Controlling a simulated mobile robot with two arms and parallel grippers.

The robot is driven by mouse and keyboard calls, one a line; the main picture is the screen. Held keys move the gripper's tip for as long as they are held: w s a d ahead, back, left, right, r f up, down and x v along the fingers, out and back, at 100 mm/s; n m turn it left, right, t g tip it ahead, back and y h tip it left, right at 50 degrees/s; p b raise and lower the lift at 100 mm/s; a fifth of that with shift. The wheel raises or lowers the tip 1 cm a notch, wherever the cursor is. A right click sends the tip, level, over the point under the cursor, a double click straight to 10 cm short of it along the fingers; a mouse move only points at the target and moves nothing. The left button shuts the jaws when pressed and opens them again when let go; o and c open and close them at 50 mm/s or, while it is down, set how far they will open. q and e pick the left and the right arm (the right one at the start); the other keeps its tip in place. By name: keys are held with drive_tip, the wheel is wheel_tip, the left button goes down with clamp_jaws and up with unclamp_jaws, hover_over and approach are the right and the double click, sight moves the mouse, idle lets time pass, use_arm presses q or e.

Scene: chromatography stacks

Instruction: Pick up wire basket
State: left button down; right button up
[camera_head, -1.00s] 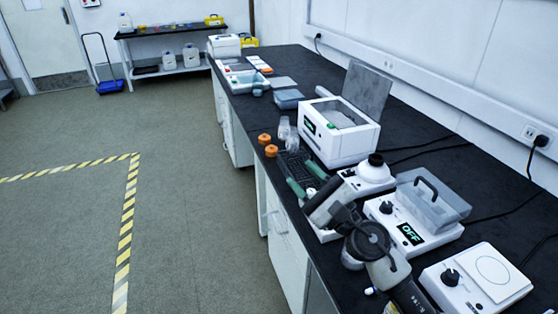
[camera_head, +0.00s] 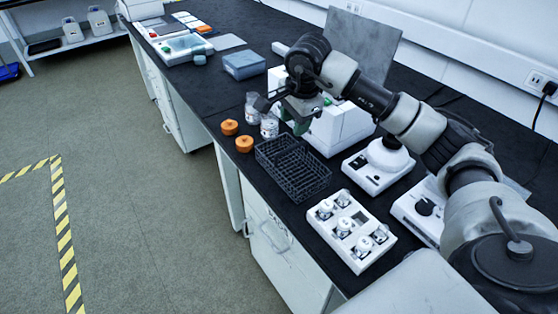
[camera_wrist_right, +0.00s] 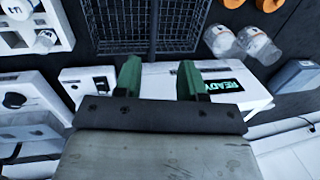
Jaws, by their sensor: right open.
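The dark wire basket (camera_head: 293,170) stands on the black bench, empty as far as I can see. It also shows at the top of the right wrist view (camera_wrist_right: 180,22). My right gripper (camera_head: 297,127) has green fingers and is above the bench, just beyond the basket's far end, in front of the white box-shaped instrument. My left gripper is not in view.
Two orange caps (camera_head: 244,144) and clear jars (camera_head: 269,126) stand left of the gripper. A white rack with vials (camera_head: 350,231) is near the basket's right end. The white instrument (camera_head: 341,124) with a "READY" display (camera_wrist_right: 223,87) stands behind. Free floor lies left.

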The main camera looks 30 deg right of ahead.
sight(290, 148)
drive_tip(key=f, duration=0.8)
drive_tip(key=shift+w+a+f, duration=0.25)
drive_tip(key=shift+a, duration=0.05)
drive_tip(key=shift+w+f, duration=0.15)
drive_tip(key=shift+f, duration=0.3)
clamp_jaws()
drive_tip(key=shift+r, duration=0.1)
